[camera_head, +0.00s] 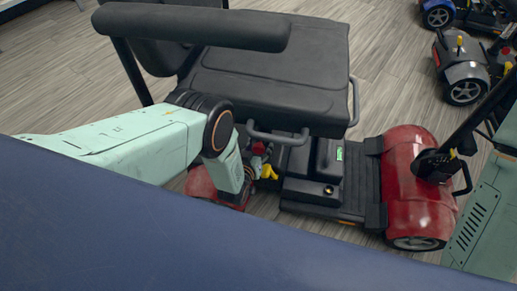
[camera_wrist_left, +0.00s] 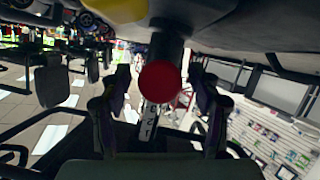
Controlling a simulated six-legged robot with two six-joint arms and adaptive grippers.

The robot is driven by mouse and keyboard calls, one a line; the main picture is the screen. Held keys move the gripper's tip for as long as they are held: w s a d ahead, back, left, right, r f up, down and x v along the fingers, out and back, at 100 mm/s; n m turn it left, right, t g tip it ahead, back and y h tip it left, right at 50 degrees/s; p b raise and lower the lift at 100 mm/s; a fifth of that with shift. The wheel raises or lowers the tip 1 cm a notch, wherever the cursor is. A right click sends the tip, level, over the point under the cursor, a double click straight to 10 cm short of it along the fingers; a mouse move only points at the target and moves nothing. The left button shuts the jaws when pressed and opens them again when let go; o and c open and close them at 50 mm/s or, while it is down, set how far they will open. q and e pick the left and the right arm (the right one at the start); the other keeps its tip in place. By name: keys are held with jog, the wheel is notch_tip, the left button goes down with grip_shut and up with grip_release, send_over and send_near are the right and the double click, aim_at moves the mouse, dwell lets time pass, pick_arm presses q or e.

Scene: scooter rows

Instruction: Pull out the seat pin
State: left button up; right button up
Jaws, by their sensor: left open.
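The seat pin shows as a round red knob (camera_wrist_left: 160,82) on a dark shaft, in the middle of the left wrist view. In the head view, a small red knob (camera_head: 259,148) shows below the front edge of the black seat (camera_head: 270,75). My left gripper (camera_wrist_left: 163,90) is open, with one finger on each side of the knob and visible gaps between. In the head view my left gripper (camera_head: 257,165) is under the seat edge, partly hidden by my own wrist. My right gripper is not in view.
The red scooter (camera_head: 418,190) has a dark footboard and a black armrest (camera_head: 190,27) over the seat's left side. A yellow part (camera_head: 268,172) sits close beside my left gripper. Other scooters (camera_head: 465,70) stand at the upper right. Wooden floor (camera_head: 385,60) is clear between them.

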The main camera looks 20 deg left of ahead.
pick_arm(q)
grip_shut()
dwell(0.5)
